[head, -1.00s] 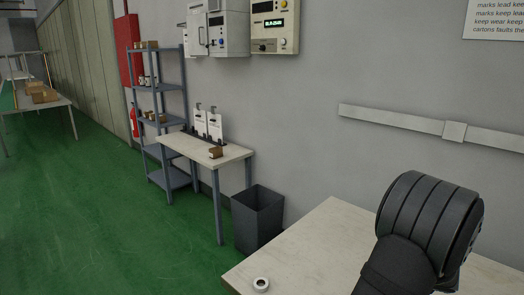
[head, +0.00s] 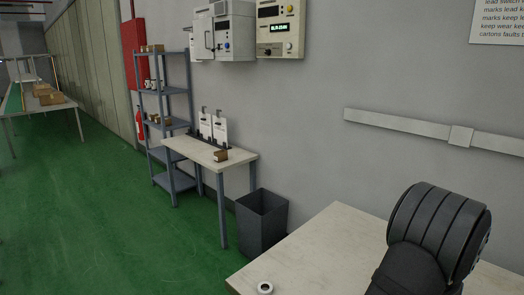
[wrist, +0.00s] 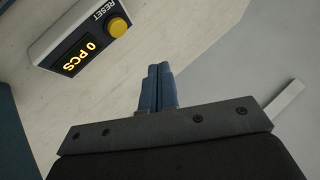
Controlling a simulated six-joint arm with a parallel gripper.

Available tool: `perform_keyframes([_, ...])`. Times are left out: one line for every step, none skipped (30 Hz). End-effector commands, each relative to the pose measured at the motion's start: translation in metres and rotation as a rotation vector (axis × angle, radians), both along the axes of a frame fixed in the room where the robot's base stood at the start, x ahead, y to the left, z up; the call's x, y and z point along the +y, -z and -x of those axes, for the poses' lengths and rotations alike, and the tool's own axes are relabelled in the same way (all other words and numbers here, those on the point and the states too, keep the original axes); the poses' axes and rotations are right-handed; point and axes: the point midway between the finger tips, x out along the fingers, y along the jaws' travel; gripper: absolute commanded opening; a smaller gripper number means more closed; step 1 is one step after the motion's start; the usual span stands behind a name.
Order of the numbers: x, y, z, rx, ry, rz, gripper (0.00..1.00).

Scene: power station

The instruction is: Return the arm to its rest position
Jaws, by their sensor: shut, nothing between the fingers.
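My gripper (wrist: 159,84) shows in the wrist view with its two blue fingers pressed together and nothing between them. It is above a pale worktop, near a dark counter box (wrist: 83,33) that reads "0 PCS" and has a yellow button marked RESET. In the head view a dark part of my arm rises at the lower right over the pale table (head: 317,240). My gripper is outside the head view.
A small white ring-shaped item (head: 265,288) lies at the table's front edge. A grey bin (head: 262,222) stands beside a small side table (head: 207,150). A shelf rack (head: 165,118) and wall cabinets (head: 222,32) are behind. The green floor at left is clear.

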Motion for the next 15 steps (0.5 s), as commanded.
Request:
perform_keyframes([0.003, 0.021, 0.002, 0.01, 0.001, -0.014, 0.0])
perform_keyframes([0.003, 0.027, 0.002, 0.01, 0.001, -0.014, 0.0])
perform_keyframes([0.001, 0.012, 0.001, 0.005, 0.001, -0.006, 0.0])
perform_keyframes([0.001, 0.005, 0.001, 0.004, 0.0, -0.004, 0.0])
perform_keyframes([0.001, -0.002, 0.001, 0.005, -0.001, -0.003, 0.0])
perform_keyframes([0.001, -0.01, 0.001, 0.003, -0.001, -0.003, 0.0])
perform_keyframes([0.001, -0.016, 0.001, 0.005, -0.001, -0.003, 0.0])
perform_keyframes([0.001, -0.022, 0.001, 0.004, 0.0, -0.004, 0.0])
perform_keyframes([0.001, -0.03, 0.001, 0.004, 0.001, -0.004, 0.0])
perform_keyframes([0.001, -0.036, 0.001, 0.005, -0.001, -0.003, 0.0])
perform_keyframes([0.001, -0.042, 0.001, 0.005, -0.001, -0.003, 0.0])
perform_keyframes([0.004, -0.04, -0.005, 0.016, -0.058, 0.018, 0.0])
perform_keyframes([0.006, -0.041, -0.008, 0.024, -0.094, 0.034, 0.0])
perform_keyframes([0.007, -0.042, -0.01, 0.031, -0.13, 0.05, 0.0])
perform_keyframes([0.009, -0.043, -0.013, 0.04, -0.175, 0.069, 0.0])
